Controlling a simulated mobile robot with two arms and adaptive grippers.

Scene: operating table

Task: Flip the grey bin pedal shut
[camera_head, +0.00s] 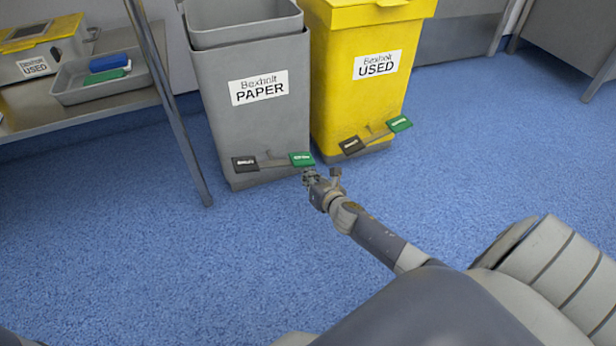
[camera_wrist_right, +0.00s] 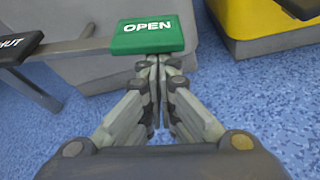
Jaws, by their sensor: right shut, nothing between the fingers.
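The grey bin (camera_head: 245,125), labelled PAPER, stands on the blue floor. Low on its front is a rocker pedal bar (camera_head: 273,162) with a black pad (camera_head: 245,163) at the left end and a green pad (camera_head: 302,158) at the right end. In the right wrist view the green pad (camera_wrist_right: 147,36) reads OPEN, and the black pad (camera_wrist_right: 18,47) reads SHUT, partly cut off. My right gripper (camera_head: 308,174) is shut and empty, its fingertips (camera_wrist_right: 158,60) right at the lower edge of the green pad. I cannot tell whether they touch. My left gripper is out of view.
A yellow bin (camera_head: 365,85), labelled USED, stands close on the right with its own pedal (camera_head: 376,134). A metal table (camera_head: 85,118) with a tray (camera_head: 95,80) is at left, its leg near the grey bin. The floor in front is clear.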

